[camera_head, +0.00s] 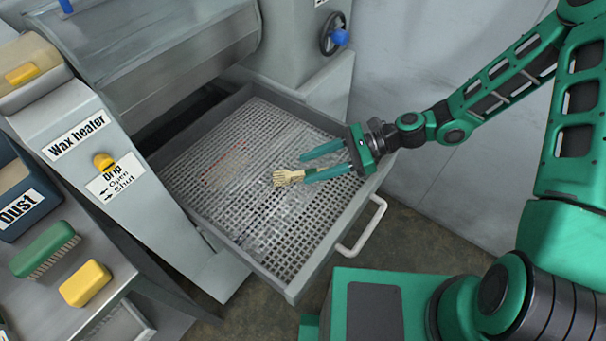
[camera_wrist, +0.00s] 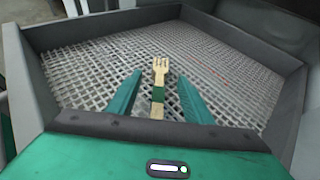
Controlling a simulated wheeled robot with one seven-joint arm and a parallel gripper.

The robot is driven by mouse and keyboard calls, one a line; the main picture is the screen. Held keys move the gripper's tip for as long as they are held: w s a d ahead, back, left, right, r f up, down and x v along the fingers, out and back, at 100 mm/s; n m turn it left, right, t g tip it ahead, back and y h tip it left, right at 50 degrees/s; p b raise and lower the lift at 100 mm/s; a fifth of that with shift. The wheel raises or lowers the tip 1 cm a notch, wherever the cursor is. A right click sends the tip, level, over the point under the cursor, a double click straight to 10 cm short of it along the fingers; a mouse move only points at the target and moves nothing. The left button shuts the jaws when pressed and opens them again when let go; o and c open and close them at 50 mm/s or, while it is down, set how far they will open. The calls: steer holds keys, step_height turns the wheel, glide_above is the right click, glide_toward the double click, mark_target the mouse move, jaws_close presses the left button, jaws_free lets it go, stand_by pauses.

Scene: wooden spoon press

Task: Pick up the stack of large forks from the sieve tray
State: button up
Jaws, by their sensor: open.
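The stack of large forks (camera_head: 287,177) is pale wood with a green band around the handle, as the wrist view (camera_wrist: 161,71) shows. It lies on or just above the mesh of the sieve tray (camera_head: 240,200); the exact contact is hard to tell. My gripper (camera_head: 304,165) is open over the right part of the tray. In the wrist view, the gripper (camera_wrist: 160,88) has one finger on each side of the forks' handle, with gaps visible on both sides. In the head view, the near finger hides part of the handle.
The tray is a pulled-out drawer with raised grey walls and a handle (camera_head: 364,228) at its front. A panel labelled Wax heater (camera_head: 78,136) stands to its left. A green brush (camera_head: 45,249) and a yellow block (camera_head: 85,283) lie on a side surface.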

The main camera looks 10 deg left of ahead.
mark_target(290, 175)
steer(key=shift+x, duration=3.2)
jaws_close()
steer(key=shift+r, duration=0.15)
